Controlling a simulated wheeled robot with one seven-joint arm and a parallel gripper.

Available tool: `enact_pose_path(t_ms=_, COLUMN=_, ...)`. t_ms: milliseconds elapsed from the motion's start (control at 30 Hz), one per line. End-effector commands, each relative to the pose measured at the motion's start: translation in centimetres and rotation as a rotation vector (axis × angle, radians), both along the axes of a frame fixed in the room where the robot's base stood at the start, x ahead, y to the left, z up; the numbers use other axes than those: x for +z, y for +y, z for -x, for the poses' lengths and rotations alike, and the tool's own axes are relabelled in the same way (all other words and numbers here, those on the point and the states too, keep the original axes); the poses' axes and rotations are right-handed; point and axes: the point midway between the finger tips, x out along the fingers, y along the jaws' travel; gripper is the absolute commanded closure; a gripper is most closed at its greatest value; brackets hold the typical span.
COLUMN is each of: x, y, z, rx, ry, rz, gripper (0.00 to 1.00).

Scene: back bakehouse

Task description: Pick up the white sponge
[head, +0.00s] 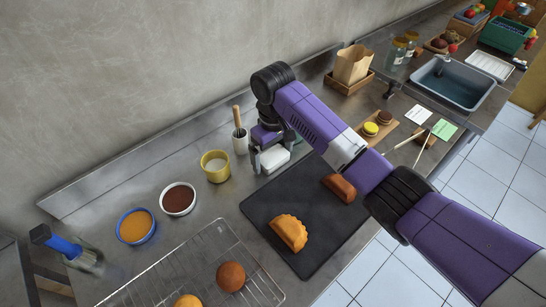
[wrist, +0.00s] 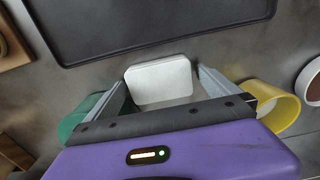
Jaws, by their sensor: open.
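The white sponge (head: 275,158) lies on the steel counter at the back edge of the black mat, partly hidden by my gripper in the head view. In the wrist view the white sponge (wrist: 160,82) is a rounded white block between my two fingers. My gripper (wrist: 162,88) is open, with one finger on each side of the sponge and a visible gap on the right side. It also shows in the head view, where my gripper (head: 272,160) points down over the sponge. I cannot tell whether the fingers touch it.
A green thing (wrist: 85,115) is beside the other finger. The black mat (head: 275,200) holds a pastry (head: 289,232) and a loaf (head: 339,188). Bowls stand further left.

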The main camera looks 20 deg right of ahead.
Motion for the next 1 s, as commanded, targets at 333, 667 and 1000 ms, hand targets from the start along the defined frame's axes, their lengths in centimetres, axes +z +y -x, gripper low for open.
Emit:
enact_pose_path(t_ms=333, x=-0.2, y=0.0, z=0.0, rx=0.001, ry=-0.001, rz=0.000, gripper=0.20)
enact_pose_path(t_ms=667, x=-0.2, y=0.0, z=0.0, rx=0.001, ry=-0.001, rz=0.000, gripper=0.57)
enact_pose_path(t_ms=1000, x=1.2, y=0.1, z=-0.1, rx=0.002, ry=-0.003, rz=-0.001, gripper=0.57)
